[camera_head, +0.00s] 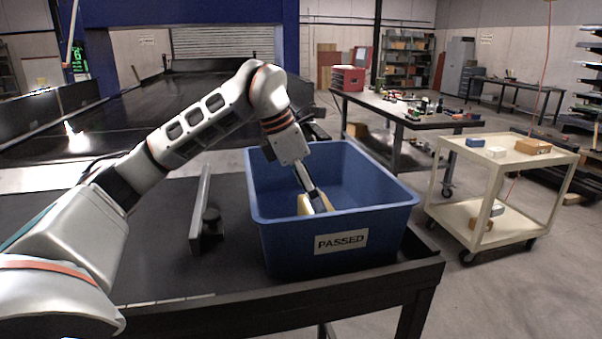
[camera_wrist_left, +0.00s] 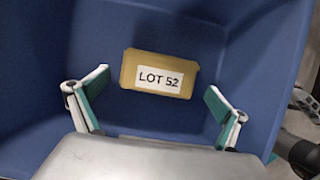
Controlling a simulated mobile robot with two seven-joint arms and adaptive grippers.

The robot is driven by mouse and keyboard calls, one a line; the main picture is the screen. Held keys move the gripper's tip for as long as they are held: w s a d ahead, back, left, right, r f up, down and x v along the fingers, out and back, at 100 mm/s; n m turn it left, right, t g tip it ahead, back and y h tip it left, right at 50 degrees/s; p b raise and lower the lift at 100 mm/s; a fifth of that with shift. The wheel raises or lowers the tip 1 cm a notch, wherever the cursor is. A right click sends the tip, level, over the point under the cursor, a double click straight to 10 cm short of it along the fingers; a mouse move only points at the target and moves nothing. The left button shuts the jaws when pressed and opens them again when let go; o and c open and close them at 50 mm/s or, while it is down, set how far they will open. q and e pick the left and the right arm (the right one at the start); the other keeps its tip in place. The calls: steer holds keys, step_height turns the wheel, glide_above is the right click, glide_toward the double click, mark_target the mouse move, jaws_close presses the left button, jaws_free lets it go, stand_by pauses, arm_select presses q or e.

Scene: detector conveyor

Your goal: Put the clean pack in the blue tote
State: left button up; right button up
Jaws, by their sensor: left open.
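The blue tote (camera_head: 290,240) with a "PASSED" label stands on the black table in the head view. A yellow-tan pack (camera_head: 304,204) is inside it, partly hidden by my gripper and the tote's front wall. In the left wrist view the pack (camera_wrist_left: 158,74) lies on the tote (camera_wrist_left: 38,70) floor, its "LOT 52" label facing up. My left gripper (camera_head: 318,207) reaches down into the tote. Its fingers (camera_wrist_left: 154,97) are spread wide, with the pack just beyond them and not gripped. My right gripper is not in view.
A dark upright bracket (camera_head: 200,215) stands left of the tote. A cream cart (camera_head: 510,150) with small boxes stands to the right. A dark conveyor (camera_head: 150,110) runs behind my left arm. A cluttered workbench (camera_head: 400,107) stands further back.

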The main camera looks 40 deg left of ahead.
arm_select(q)
steer(key=v, duration=0.7)
steer(key=shift+r, duration=0.25)
steer(key=shift+s+f, duration=0.1)
steer(key=shift+s, duration=0.05)
